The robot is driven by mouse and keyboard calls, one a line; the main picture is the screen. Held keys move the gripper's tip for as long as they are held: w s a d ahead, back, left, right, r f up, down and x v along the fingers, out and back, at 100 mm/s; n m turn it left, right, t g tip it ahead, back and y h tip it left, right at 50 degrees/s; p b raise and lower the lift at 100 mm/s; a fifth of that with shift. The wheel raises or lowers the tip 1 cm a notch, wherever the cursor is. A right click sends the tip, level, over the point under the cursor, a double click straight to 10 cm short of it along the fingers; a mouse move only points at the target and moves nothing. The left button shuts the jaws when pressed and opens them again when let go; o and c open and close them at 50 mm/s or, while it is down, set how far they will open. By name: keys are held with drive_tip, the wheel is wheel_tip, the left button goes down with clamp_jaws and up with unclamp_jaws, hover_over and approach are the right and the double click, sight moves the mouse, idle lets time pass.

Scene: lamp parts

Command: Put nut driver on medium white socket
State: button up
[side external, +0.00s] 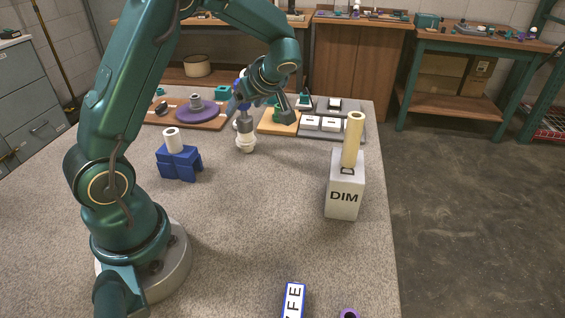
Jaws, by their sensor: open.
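The medium white socket (246,145) stands upright on the table near the middle of the side external view. What looks like the nut driver, with a blue handle (240,81) and a grey metal lower part (246,128), stands upright directly above the socket and appears to meet its top. How deeply it sits cannot be told. My gripper (260,106) is open beside the driver, its fingers pointing down. It partly covers the handle, and whether a finger touches it is not clear.
A blue block (180,163) with a white cylinder stands left. A white DIM box (344,195) holding a cream cylinder stands right. Behind are a brown board with a purple disc (196,111), a yellow board (279,124) and a grey tray (350,131).

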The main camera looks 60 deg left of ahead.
drive_tip(key=v, duration=0.9)
drive_tip(key=s+d+m+t+h, duration=0.5)
drive_tip(key=s+d+m+h, duration=0.4)
drive_tip(key=s+d+m, duration=0.5)
drive_tip(key=d+m, duration=0.1)
drive_tip(key=m, duration=0.3)
drive_tip(key=shift+d+f+t, duration=0.3)
drive_tip(key=shift+d+f, duration=0.1)
